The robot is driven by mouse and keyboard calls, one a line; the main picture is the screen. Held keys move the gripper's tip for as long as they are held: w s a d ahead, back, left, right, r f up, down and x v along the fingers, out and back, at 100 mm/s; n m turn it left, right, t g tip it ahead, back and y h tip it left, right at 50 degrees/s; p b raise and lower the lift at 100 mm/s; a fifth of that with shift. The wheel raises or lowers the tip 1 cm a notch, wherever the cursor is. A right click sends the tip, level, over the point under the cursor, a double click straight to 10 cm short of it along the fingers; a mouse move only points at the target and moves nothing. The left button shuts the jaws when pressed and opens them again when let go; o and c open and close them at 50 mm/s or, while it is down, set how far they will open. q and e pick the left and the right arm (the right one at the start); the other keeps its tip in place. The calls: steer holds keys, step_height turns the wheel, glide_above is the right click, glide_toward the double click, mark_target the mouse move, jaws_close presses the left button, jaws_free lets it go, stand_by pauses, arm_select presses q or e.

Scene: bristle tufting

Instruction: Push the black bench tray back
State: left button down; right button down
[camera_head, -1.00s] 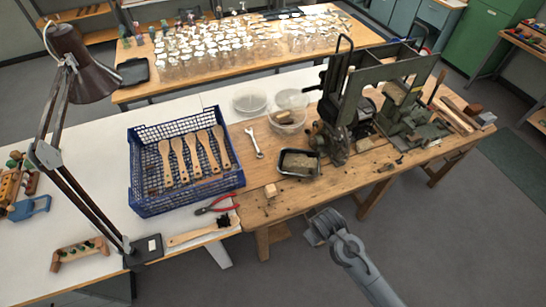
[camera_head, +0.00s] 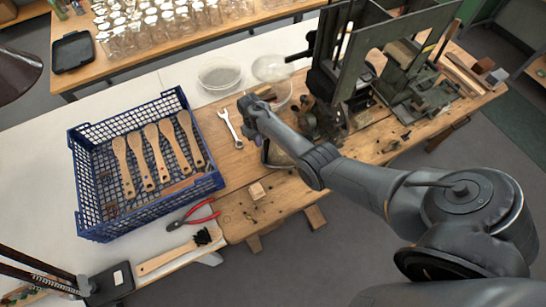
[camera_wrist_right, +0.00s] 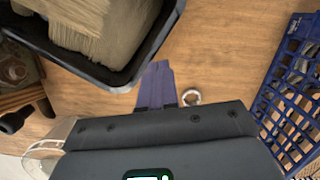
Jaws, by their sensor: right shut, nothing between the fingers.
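The black bench tray (camera_head: 265,157) is on the wooden bench, mostly hidden behind my right forearm in the head view. In the right wrist view the tray (camera_wrist_right: 112,82) is at the upper left and holds a pale bundle of bristles (camera_wrist_right: 95,25). My right gripper (camera_head: 247,106) is over the bench by the tray, between it and the spanner. In the right wrist view its fingers (camera_wrist_right: 157,82) are shut with nothing between them, close beside the tray's wall. I cannot tell whether they touch it. My left gripper is not in view.
A spanner (camera_head: 230,128) lies left of the gripper. A blue crate (camera_head: 82,203) with wooden brush handles stands further left. Clear round bowls (camera_head: 218,75) are behind, and a green-grey machine (camera_head: 350,60) stands to the right.

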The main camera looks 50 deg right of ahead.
mark_target(279, 167)
steer(key=shift+s+a+p, duration=0.1)
steer(key=shift+s+p, duration=0.2)
steer(key=shift+s, duration=0.15)
steer(key=s+p, duration=0.1)
steer(key=s, duration=0.2)
steer(key=s+a+p, duration=0.1)
steer(key=s+p, duration=0.1)
steer(key=s, duration=0.2)
steer(key=s+a+p, duration=0.1)
steer(key=s+p, duration=0.1)
steer(key=s, duration=0.2)
steer(key=shift+a+f, duration=0.15)
steer(key=shift+f, duration=0.25)
steer(key=shift+w+f, duration=0.2)
steer(key=shift+f, duration=0.25)
steer(key=shift+s+f, duration=0.1)
steer(key=shift+f, duration=0.05)
